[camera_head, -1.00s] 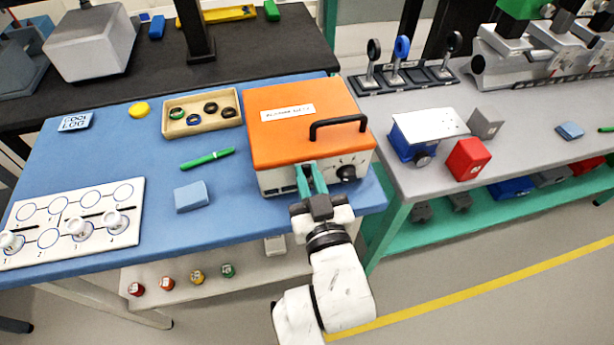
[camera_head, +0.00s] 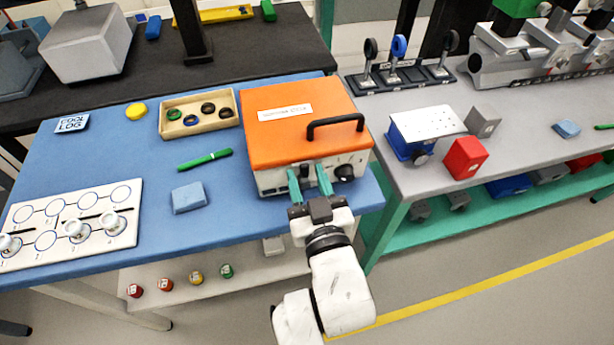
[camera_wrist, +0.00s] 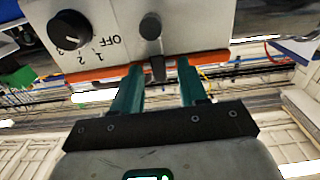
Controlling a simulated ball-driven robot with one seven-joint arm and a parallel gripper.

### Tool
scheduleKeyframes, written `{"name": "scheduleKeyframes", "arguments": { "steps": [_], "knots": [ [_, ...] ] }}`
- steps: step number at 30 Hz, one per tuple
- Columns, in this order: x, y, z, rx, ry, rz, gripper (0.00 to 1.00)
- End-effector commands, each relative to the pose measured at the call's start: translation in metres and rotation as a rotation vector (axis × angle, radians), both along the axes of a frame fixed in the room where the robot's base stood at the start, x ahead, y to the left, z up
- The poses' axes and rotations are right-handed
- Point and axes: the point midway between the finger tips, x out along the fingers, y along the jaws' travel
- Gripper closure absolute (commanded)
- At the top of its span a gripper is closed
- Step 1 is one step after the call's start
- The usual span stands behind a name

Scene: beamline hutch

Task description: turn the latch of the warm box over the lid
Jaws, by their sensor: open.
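The warm box (camera_head: 312,165) has an orange lid (camera_head: 295,132) with a black handle, and the lid is down. The box stands at the right end of the blue table. In the wrist view, the latch (camera_wrist: 151,30) is a dark piece with a round head on the pale front (camera_wrist: 190,25). Its narrow end points to the orange lid edge (camera_wrist: 215,70) and appears to lie across it. My gripper (camera_head: 309,175) is open at the box front, and it also shows in the wrist view (camera_wrist: 158,82). Its green fingers stand either side of the latch's end, apart from it, holding nothing.
A black dial (camera_wrist: 70,29) marked OFF, 1, 2 sits beside the latch on the box front. A blue block (camera_head: 189,197), a green pen (camera_head: 205,160) and a tray of rings (camera_head: 200,128) lie left of the box. A grey bench (camera_head: 405,180) stands to the right.

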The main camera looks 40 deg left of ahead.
Motion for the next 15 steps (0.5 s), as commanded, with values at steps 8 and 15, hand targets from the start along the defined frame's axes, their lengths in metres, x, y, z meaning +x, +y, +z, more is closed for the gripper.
{"name": "scheduleKeyframes", "arguments": {
  "steps": [8,15],
  "knots": [
    [-0.03,-0.035,-0.002,-0.001,0.003,-0.001,0.57],
    [-0.056,-0.065,-0.003,-0.002,0.003,0.0,0.57]
  ]
}}
